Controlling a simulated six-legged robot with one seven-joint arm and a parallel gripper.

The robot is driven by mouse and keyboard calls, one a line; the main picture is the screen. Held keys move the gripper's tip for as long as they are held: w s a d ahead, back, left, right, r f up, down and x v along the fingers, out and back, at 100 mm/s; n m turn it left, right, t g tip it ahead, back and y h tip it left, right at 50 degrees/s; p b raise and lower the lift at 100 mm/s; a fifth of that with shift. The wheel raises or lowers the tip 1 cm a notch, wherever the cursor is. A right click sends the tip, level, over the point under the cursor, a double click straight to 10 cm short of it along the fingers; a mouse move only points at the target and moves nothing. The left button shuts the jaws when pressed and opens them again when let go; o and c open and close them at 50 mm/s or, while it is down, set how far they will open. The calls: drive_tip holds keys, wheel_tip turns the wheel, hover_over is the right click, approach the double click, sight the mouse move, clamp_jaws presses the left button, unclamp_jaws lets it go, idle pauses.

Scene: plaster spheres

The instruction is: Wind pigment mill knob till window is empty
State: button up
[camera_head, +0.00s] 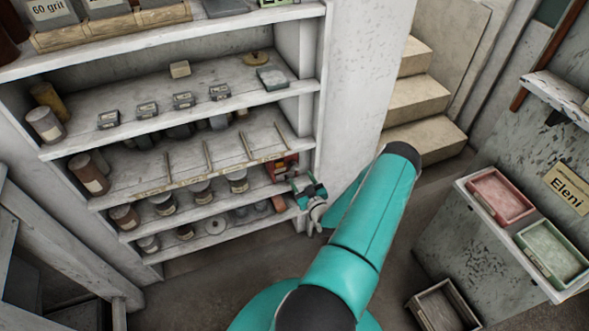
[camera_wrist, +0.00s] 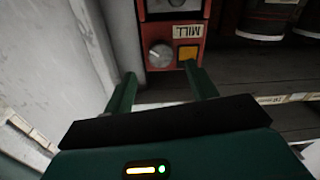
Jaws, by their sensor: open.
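The pigment mill (camera_head: 283,168) is a small red box at the right end of a shelf. In the wrist view the red mill (camera_wrist: 153,85) carries an upside-down "MILL" label (camera_wrist: 187,31), a round grey knob (camera_wrist: 160,55) and a square window (camera_wrist: 188,53) that shows orange-yellow. My gripper (camera_head: 309,190) is in front of the mill at the shelf's right end. In the wrist view my gripper (camera_wrist: 160,70) is open, its green fingers on either side of the knob's line and short of it. Nothing is between the fingers.
A white wall post (camera_wrist: 65,50) stands close beside the mill. Jars (camera_wrist: 265,18) share its shelf on the other side. Thin sticks (camera_head: 207,155) lie on the shelf above. A counter with red (camera_head: 501,195) and green (camera_head: 552,249) trays stands at right.

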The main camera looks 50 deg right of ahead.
sight(295, 169)
drive_tip(key=x, duration=0.6)
drive_tip(key=shift+w, duration=0.25)
drive_tip(key=c, duration=1)
drive_tip(key=shift+m, duration=0.3)
drive_tip(key=m, duration=1.1)
drive_tip(key=shift+s+f+m, duration=0.1)
drive_tip(key=shift+m, duration=0.3)
drive_tip(key=m, duration=0.6)
drive_tip(key=shift+m+h, duration=0.3)
drive_tip(key=m, duration=0.6)
drive_tip(key=shift+m, duration=0.3)
